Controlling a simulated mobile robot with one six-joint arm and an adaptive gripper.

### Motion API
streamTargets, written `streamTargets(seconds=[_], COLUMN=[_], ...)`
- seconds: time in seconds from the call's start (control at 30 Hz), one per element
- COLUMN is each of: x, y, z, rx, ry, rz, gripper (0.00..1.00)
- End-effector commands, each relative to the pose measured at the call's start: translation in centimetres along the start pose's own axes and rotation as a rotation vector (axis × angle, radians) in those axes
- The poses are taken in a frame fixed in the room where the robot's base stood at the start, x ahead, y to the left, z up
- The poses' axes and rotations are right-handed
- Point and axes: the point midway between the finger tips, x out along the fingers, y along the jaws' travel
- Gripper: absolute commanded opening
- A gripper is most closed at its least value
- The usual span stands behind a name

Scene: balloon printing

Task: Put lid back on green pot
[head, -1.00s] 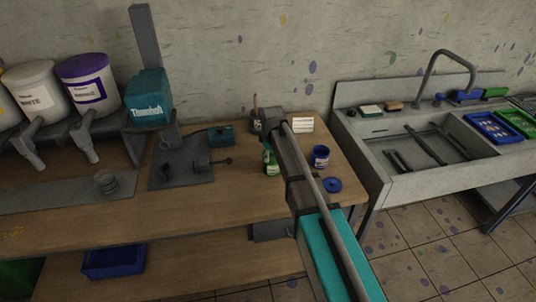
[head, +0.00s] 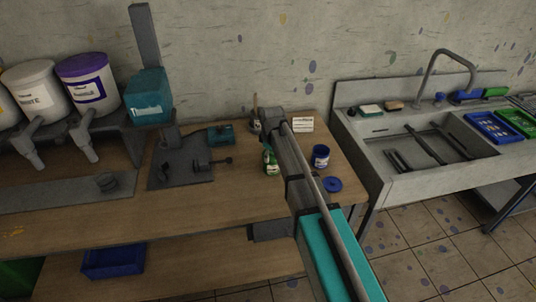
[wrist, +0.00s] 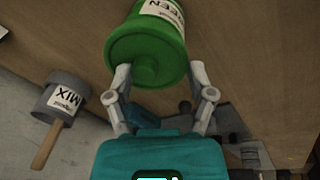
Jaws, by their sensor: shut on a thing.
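The green pot (wrist: 166,12) with its white label shows at the top of the wrist view. The green lid (wrist: 146,52), a round disc with a small knob, is at the pot's end facing my gripper; I cannot tell whether it is fully seated. My gripper (wrist: 158,74) has one finger on each side of the lid and is shut on it. In the head view the green pot (head: 270,162) stands on the table just left of my arm, partly hidden, and my gripper is hidden behind the arm.
A grey MIX pot (wrist: 63,95) with a wooden stick is close by. A blue pot (head: 320,157) and its loose blue lid (head: 333,185) are right of my arm. A white card (head: 303,123) is behind. The wooden table (head: 220,205) is clear at front left.

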Motion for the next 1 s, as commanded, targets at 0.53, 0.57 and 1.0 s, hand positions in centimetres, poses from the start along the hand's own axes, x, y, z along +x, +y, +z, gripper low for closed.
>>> streamTargets(seconds=[0.53,0.57,1.0], x=[0.06,0.06,0.05], y=[0.00,0.01,0.02], z=[0.04,0.03,0.06], rx=[0.000,0.000,0.001], ry=[0.000,0.000,0.000], rz=[0.000,0.000,0.000], gripper=[0.51,0.51,0.94])
